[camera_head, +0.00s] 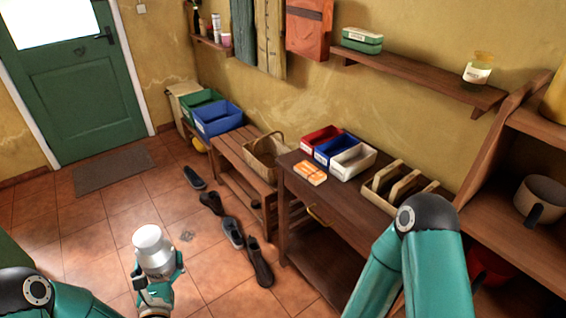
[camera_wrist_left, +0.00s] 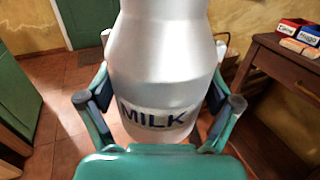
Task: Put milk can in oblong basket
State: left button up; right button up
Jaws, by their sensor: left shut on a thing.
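The silver milk can (camera_head: 152,246) is held upright above the tiled floor at the lower left of the head view. My left gripper (camera_head: 158,275) is shut around it. In the left wrist view the can (camera_wrist_left: 165,65) fills the middle between the two fingers, with its MILK label facing the camera. The oblong basket (camera_head: 262,162), woven with a raised handle, stands on the slatted bench, well to the right of and beyond the can. My right arm shows at the lower right, but its gripper is out of view.
Blue (camera_head: 218,119) and green (camera_head: 198,104) crates sit left of the basket on the bench (camera_head: 230,150). A dark table (camera_head: 330,192) to its right bears small bins and a wooden rack (camera_head: 383,184). Several shoes (camera_head: 232,231) lie on the floor before the bench.

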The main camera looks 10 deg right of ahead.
aim_at(264, 162)
jog(key=z, duration=0.35)
jog(key=i, duration=1)
